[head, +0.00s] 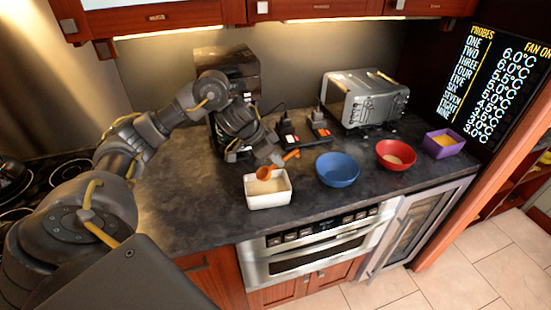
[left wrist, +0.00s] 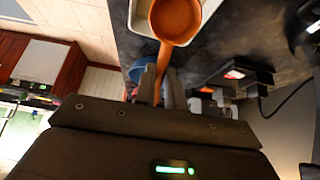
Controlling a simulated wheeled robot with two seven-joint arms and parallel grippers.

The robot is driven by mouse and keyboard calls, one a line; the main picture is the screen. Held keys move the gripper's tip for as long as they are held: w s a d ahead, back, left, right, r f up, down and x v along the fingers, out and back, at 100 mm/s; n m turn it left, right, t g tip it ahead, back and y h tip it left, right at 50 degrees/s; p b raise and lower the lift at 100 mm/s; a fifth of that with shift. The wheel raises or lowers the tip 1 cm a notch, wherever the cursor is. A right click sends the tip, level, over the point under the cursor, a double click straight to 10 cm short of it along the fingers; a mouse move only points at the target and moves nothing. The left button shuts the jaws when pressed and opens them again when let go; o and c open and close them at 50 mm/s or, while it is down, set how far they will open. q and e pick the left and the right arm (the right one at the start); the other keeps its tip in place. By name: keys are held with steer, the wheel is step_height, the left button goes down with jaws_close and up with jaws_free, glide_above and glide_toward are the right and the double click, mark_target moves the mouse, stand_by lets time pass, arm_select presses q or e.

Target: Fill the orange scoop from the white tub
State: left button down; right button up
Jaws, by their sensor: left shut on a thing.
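The white tub (head: 268,201) stands near the front edge of the dark counter, with pale tan material inside. My left gripper (head: 278,159) is above and just behind the tub, shut on the handle of the orange scoop (head: 264,173). The scoop's round bowl is over the tub's back part; I cannot tell whether it touches the contents. In the left wrist view the scoop bowl (left wrist: 175,18) looks smooth orange, with no material visible on it. The tub (left wrist: 141,17) shows partly behind it. The fingers (left wrist: 161,88) hold the handle. My right gripper is not in view.
To the right stand a blue bowl (head: 337,170), a red bowl (head: 396,156) with tan contents, and a purple box (head: 443,144) with yellow contents. A silver toaster (head: 362,102) and a dark appliance (head: 226,66) stand behind. Counter left of the tub is clear.

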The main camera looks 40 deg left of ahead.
mark_target(273, 169)
arm_select(q)
steer(key=shift+f+b, duration=1.45)
steer(key=shift+f, duration=2.05)
steer(key=shift+r+p, duration=0.2)
steer(key=shift+p, duration=0.35)
steer(key=shift+w+d+g+p, duration=0.15)
steer(key=shift+g+p, duration=0.25)
steer(key=shift+p, duration=0.75)
steer(key=p, duration=0.3)
steer(key=w+g+y+p, duration=0.1)
steer(key=p, duration=0.1)
steer(key=shift+d+r+p, duration=0.1)
steer(key=shift+d+p, duration=0.15)
steer(key=shift+p, duration=0.15)
steer(key=shift+g+y+p, duration=0.4)
steer(key=shift+g+p, duration=0.1)
steer(key=shift+p, duration=0.4)
